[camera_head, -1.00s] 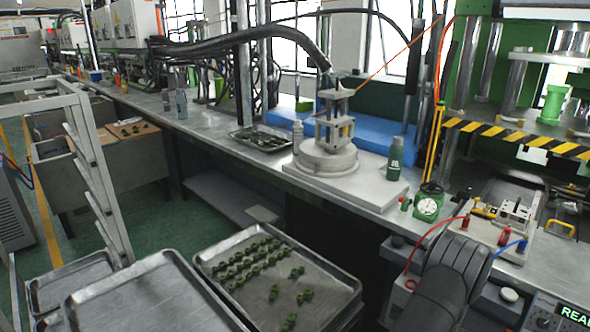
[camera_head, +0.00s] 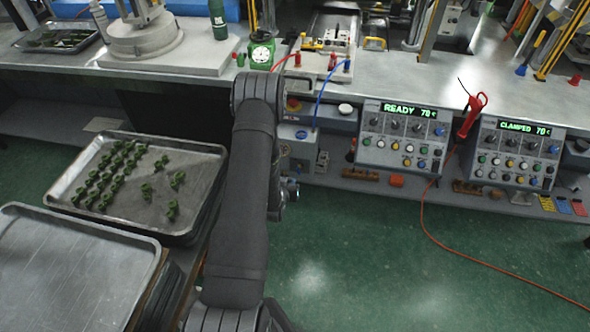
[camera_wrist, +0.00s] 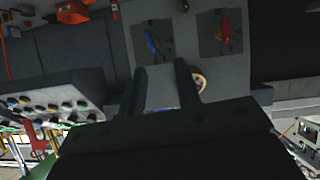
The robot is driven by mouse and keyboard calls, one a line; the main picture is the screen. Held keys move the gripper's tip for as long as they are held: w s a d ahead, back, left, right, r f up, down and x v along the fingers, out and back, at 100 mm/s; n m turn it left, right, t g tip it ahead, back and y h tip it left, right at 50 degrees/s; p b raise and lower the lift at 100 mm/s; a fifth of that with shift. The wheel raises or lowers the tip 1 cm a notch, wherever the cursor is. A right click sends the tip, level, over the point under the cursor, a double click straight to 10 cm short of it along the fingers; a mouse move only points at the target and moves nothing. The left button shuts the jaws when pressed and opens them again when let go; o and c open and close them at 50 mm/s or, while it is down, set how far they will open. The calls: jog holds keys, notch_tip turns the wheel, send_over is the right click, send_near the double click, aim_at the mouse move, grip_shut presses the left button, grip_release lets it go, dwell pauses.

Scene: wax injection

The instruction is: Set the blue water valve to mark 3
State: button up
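The blue water valve (camera_wrist: 152,42) shows in the wrist view as a small blue handle on a dark square plate with marks around it. The marks are too small to read, so its setting cannot be told. My gripper (camera_wrist: 160,66) is open and empty. Its two dark fingers stand apart, pointing toward the panel just below the blue handle in the picture, with no visible contact. In the head view my arm covers that part of the bench front, and I cannot make out the blue handle or the fingertips there.
A red valve (camera_wrist: 224,30) sits on a similar plate to the right. A yellow-rimmed round part (camera_wrist: 198,81) is near the right finger. In the head view, a READY control box (camera_head: 403,137), a CLAMPED box (camera_head: 517,153) and a tray of green parts (camera_head: 150,185) flank my arm.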

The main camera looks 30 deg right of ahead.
jog(key=n+h, duration=0.1)
jog(key=h, duration=0.1)
send_near(299, 169)
jog(key=x, duration=0.8)
jog(key=shift+w+f, duration=0.15)
jog(key=shift+w, duration=0.05)
dwell(0.3)
jog(key=shift+c, duration=0.2)
grip_shut()
